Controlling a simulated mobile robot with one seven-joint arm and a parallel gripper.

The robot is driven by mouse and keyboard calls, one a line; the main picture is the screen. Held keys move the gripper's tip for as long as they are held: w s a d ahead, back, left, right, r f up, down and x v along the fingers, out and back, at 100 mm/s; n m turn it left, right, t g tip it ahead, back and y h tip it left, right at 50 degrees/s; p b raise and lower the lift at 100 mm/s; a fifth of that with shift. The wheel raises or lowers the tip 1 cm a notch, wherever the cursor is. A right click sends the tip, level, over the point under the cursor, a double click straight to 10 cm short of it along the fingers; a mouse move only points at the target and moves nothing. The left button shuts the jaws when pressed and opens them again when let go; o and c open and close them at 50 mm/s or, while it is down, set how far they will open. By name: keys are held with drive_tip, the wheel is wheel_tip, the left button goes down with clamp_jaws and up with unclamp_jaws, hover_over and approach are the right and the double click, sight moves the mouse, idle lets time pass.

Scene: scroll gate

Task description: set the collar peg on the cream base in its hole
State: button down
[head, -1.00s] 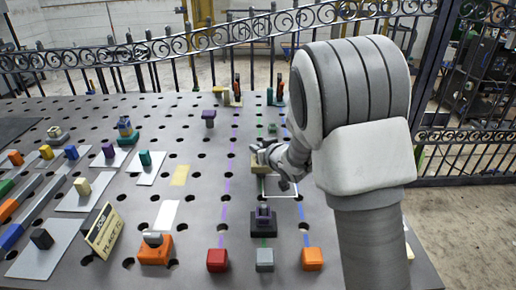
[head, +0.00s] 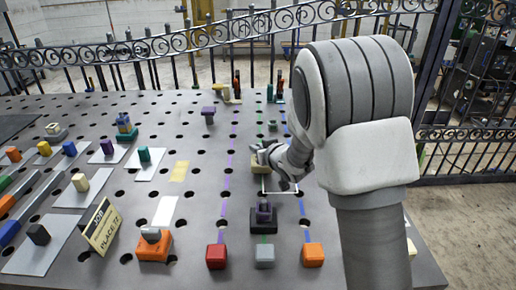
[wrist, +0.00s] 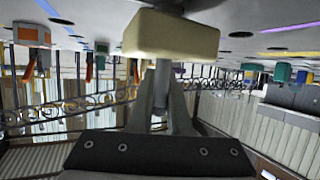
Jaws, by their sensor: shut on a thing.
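The cream base (head: 257,165) is a small block near the middle of the perforated table in the head view. It shows large at the top of the upside-down wrist view (wrist: 170,36). My gripper (head: 268,155) is over it from the right, its fingers also in the wrist view (wrist: 163,112). The fingers are shut on a grey collar peg (wrist: 162,78), whose far end meets the cream base. The peg lines up with the block's middle. The hole is hidden, so I cannot tell how deep the peg sits.
A black base with a purple piece (head: 263,214) stands in front of my gripper. Red (head: 216,256), grey (head: 264,256) and orange (head: 313,255) blocks line the front. An orange base with a grey peg (head: 154,246) and a placard (head: 101,228) stand left. A fence (head: 200,45) runs behind.

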drive_tip(key=shift+f+b, duration=0.6)
drive_tip(key=shift+b, duration=0.05)
drive_tip(key=c, duration=0.9)
unclamp_jaws()
drive_tip(key=shift+o, duration=0.6)
drive_tip(key=shift+f, duration=0.1)
drive_tip(key=p+v, duration=0.2)
drive_tip(key=v, duration=1.5)
drive_tip(key=shift+s+r+p, duration=0.2)
drive_tip(key=shift+r+p, duration=0.15)
drive_tip(key=shift+p, duration=0.05)
drive_tip(key=shift+r, duration=0.1)
